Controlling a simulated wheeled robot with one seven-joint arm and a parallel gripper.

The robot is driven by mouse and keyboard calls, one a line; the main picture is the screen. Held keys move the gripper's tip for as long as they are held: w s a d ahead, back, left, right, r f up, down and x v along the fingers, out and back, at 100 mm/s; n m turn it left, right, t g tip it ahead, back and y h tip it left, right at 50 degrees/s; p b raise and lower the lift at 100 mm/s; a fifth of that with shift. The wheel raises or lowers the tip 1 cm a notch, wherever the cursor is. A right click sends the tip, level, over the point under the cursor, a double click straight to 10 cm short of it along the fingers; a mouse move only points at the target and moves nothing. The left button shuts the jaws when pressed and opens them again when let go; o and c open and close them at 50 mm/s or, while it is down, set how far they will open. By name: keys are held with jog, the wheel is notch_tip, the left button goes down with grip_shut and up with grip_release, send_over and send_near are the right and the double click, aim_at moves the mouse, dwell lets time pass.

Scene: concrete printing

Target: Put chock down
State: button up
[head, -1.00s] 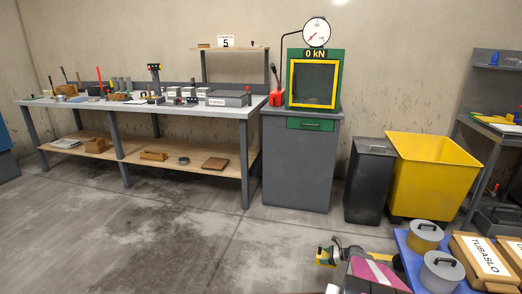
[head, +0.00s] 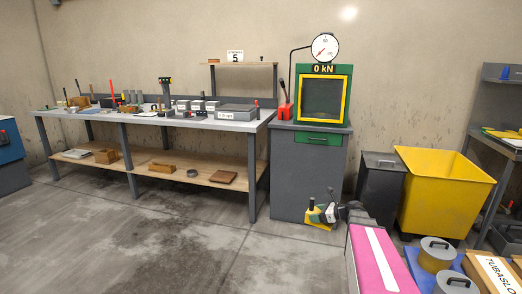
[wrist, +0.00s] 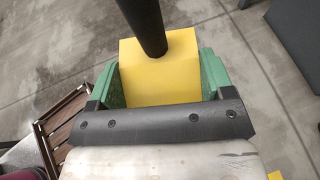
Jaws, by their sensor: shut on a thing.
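The chock (head: 313,214) is a yellow block with a black upright handle. In the head view it is held low, in front of the grey cabinet under the press. In the wrist view the yellow chock (wrist: 158,82) fills the space between two green fingers, with its black handle rising towards the top of the picture. My gripper (head: 329,214) is shut on the chock; the gripper also shows in the wrist view (wrist: 161,88). The underside of the chock is hidden, and I cannot tell whether it touches the floor.
The grey cabinet (head: 305,175) carries a green press (head: 323,95). A long workbench (head: 150,117) stands left. A dark bin (head: 380,190) and yellow skip (head: 440,195) stand right. A slatted wooden thing (wrist: 62,125) lies left in the wrist view. The concrete floor at front left is clear.

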jog(key=s+a+r, duration=0.3)
jog(key=s+r, duration=0.1)
jog(key=r, duration=0.2)
jog(key=s+a+r+m+t, duration=0.1)
jog(key=s+a+r, duration=0.2)
jog(key=r, duration=0.4)
jog(key=shift+s+a+r+h, duration=0.15)
jog(key=shift+s+r+h, duration=0.15)
jog(key=shift+s, duration=0.4)
